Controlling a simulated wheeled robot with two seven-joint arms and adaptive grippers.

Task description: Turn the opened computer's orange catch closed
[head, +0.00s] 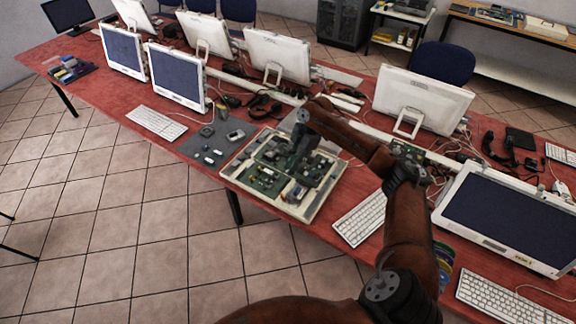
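The opened computer (229,172) lies flat near the front edge of the red table, its pale frame around green boards and dark parts. My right gripper (293,164) is dark and points down over the middle of the opened computer. It covers part of the boards behind it. Its fingers blend with the dark parts, so I cannot tell whether they are open or shut, or whether they touch anything. I cannot make out the orange catch; it is too small or hidden. My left gripper is not in view.
A grey mat (198,150) with small parts lies left of the opened computer. A white keyboard (362,218) lies to its right, beside my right arm. White monitors (420,97) and tangled black cables (262,104) stand behind. The table's front edge is close.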

